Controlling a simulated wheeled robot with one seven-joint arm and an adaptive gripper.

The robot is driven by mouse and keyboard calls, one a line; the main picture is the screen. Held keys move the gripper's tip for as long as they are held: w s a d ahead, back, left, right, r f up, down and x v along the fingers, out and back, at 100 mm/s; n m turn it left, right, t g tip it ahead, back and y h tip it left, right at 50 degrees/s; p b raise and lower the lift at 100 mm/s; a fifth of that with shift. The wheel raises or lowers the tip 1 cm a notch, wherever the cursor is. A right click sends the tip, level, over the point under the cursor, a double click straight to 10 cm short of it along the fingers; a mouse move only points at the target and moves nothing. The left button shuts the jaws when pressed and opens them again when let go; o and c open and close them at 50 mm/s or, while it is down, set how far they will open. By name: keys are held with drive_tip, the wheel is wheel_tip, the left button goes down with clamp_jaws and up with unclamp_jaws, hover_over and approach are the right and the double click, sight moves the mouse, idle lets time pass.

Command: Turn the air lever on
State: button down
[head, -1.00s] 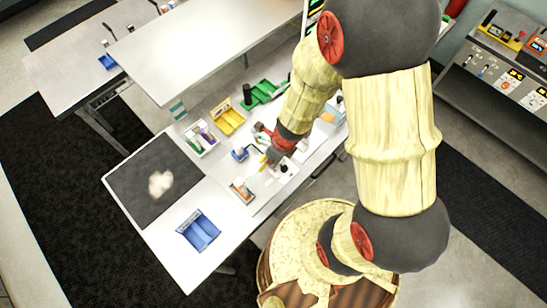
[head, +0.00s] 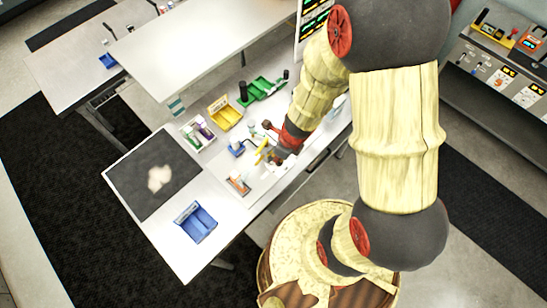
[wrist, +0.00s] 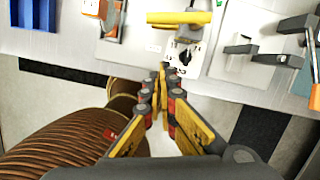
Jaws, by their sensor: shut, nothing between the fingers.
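A yellow bar-shaped handle (wrist: 180,18), which looks like the air lever, lies crosswise over a white plate (wrist: 184,52) at the top of the wrist view. It also shows as a small yellow bar (head: 262,150) near the bench's front edge in the head view. My gripper (wrist: 166,72) is shut and empty, its tips together just below the plate in the picture. In the head view my gripper (head: 279,157) is small and partly hidden by its own arm, right beside the yellow bar. I cannot tell whether the tips touch the plate.
In the wrist view, grey bracket parts (wrist: 262,54) stand right of the handle and an orange-topped block (wrist: 95,8) left.

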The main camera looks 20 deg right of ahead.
drive_tip(key=w+p+v, duration=0.1)
drive_tip(key=p+v, duration=0.3)
drive_tip(key=v, duration=0.4)
drive_tip(key=shift+s+r, duration=0.2)
drive_tip(key=shift+r, duration=0.3)
drive_tip(key=shift+a, duration=0.1)
